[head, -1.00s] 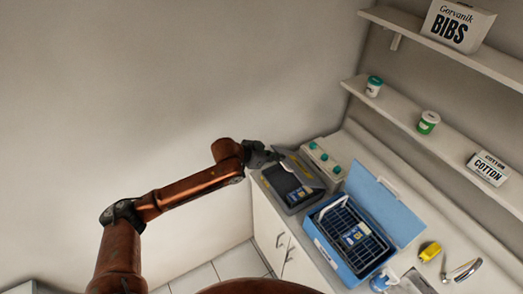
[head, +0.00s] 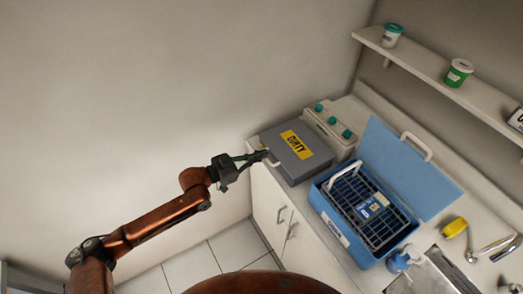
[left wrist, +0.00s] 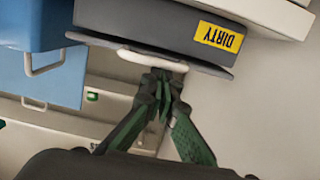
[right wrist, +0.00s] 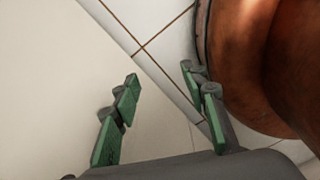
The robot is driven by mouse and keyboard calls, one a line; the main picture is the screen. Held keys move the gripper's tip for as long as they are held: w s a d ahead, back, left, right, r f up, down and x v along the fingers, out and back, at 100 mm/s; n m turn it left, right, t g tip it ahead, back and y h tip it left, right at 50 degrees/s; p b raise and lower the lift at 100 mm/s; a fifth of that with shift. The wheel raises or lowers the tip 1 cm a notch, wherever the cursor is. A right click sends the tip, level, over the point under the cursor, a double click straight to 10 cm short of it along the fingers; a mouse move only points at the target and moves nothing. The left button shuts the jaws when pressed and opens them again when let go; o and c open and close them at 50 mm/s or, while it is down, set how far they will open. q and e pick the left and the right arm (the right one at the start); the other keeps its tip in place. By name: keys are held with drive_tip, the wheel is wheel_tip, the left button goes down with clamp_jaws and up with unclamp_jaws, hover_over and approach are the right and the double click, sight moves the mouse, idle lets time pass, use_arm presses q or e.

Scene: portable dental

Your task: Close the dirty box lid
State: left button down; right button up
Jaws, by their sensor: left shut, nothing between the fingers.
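The grey dirty box (head: 312,166) stands on the counter with its lid (head: 281,139) lying down flat over it. The yellow DIRTY label (head: 296,144) faces up on the lid. The box also shows in the left wrist view (left wrist: 140,22), with a pale handle (left wrist: 150,60) along its near edge. My left gripper (head: 262,156) is shut and empty at the box's near left edge. Its fingertips (left wrist: 160,76) are close to the handle; I cannot tell whether they touch it. My right gripper (right wrist: 160,85) is open and empty above the floor.
An open blue box (head: 333,232) with a wire rack stands right of the dirty box. A pale unit with teal knobs (head: 333,120) stands behind it. The wall side is clear.

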use_arm(q)
wheel_tip(320, 180, down, 2)
drive_tip(key=shift+s+a+f+b, duration=0.1)
drive_tip(key=shift+s+a+b, duration=0.05)
drive_tip(key=shift+b, duration=0.25)
use_arm(e)
drive_tip(key=shift+f, duration=0.55)
use_arm(q)
drive_tip(key=shift+f, duration=0.25)
wheel_tip(320, 180, up, 6)
drive_tip(key=p, duration=0.4)
drive_tip(key=s+a+f+b, duration=0.1)
drive_tip(key=s+a, duration=0.3)
drive_tip(key=a, duration=0.3)
drive_tip(key=shift+s+a+f+b, duration=0.3)
drive_tip(key=shift+b, duration=0.1)
use_arm(e)
drive_tip(key=shift+w+r, duration=0.15)
drive_tip(key=shift+r, duration=0.4)
drive_tip(key=shift+w+r, duration=0.15)
drive_tip(key=shift+r, duration=0.4)
